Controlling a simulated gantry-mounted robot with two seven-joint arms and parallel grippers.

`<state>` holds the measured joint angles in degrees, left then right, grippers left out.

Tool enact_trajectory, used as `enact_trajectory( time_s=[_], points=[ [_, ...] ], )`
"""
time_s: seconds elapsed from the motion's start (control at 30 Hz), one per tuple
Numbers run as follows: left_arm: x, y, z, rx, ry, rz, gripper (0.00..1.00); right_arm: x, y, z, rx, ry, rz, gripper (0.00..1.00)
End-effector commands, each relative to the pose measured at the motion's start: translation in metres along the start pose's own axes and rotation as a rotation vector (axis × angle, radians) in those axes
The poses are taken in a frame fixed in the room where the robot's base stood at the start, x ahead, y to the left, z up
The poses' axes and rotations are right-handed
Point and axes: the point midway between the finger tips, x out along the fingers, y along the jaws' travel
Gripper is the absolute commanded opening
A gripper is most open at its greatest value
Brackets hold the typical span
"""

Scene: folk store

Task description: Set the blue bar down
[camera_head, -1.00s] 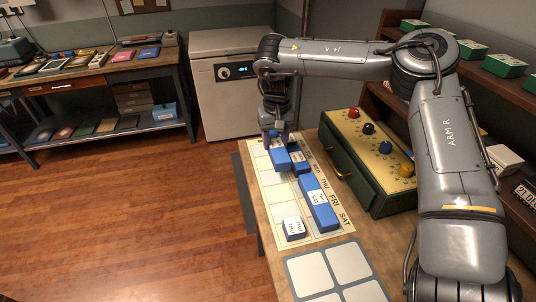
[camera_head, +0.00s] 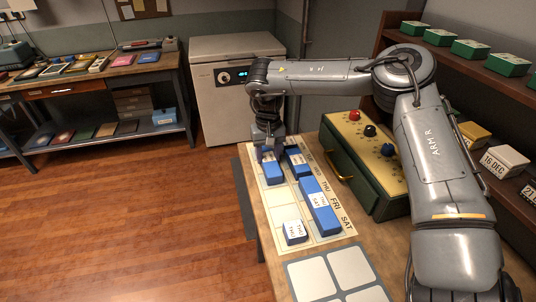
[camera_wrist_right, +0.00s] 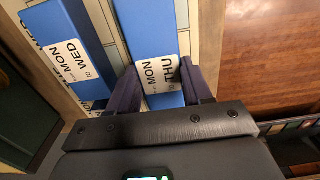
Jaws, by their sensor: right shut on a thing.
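My right gripper (camera_head: 267,152) is shut on a blue bar (camera_head: 272,173) at the far left part of the weekday chart (camera_head: 270,204). In the right wrist view the held blue bar (camera_wrist_right: 150,32) has a white label reading MON to THU, between the two dark fingers (camera_wrist_right: 163,88). I cannot tell whether it touches the chart. A second blue bar (camera_head: 298,163), labelled MON to WED in the wrist view (camera_wrist_right: 62,30), lies just right of it. A long blue bar (camera_head: 320,206) and a short blue block (camera_head: 295,232) lie nearer on the chart. My left gripper is out of view.
A green box (camera_head: 366,166) with coloured knobs stands right of the chart. A panel of pale squares (camera_head: 340,268) lies at the near end of the table. A shelf with green and other boxes (camera_head: 470,48) is at the right. The chart's left column has free room.

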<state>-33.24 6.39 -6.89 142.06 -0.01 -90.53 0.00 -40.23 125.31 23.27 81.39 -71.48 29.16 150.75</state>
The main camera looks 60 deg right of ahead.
Motion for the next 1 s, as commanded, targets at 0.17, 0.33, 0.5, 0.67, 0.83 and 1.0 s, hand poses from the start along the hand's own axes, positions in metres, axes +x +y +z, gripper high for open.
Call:
enact_trajectory(
  time_s=[0.17,0.33,0.5,0.67,0.83,1.0],
  points=[
    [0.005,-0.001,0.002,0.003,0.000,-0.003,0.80,0.005,0.000,0.000,0.000,0.000,0.000,0.14],
    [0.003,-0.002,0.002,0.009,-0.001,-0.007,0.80,0.003,0.000,0.000,0.000,0.000,0.001,0.74],
    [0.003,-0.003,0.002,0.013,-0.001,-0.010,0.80,0.003,0.000,0.000,0.000,0.000,0.001,0.75],
    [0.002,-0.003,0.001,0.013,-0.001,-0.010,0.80,0.002,0.000,0.000,0.000,0.000,0.000,0.75],
    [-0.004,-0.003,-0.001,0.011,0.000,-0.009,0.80,-0.011,0.000,0.000,0.000,0.002,0.000,0.75],
    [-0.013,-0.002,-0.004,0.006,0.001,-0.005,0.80,-0.040,0.000,0.000,0.001,0.003,0.000,0.75]
  ],
)
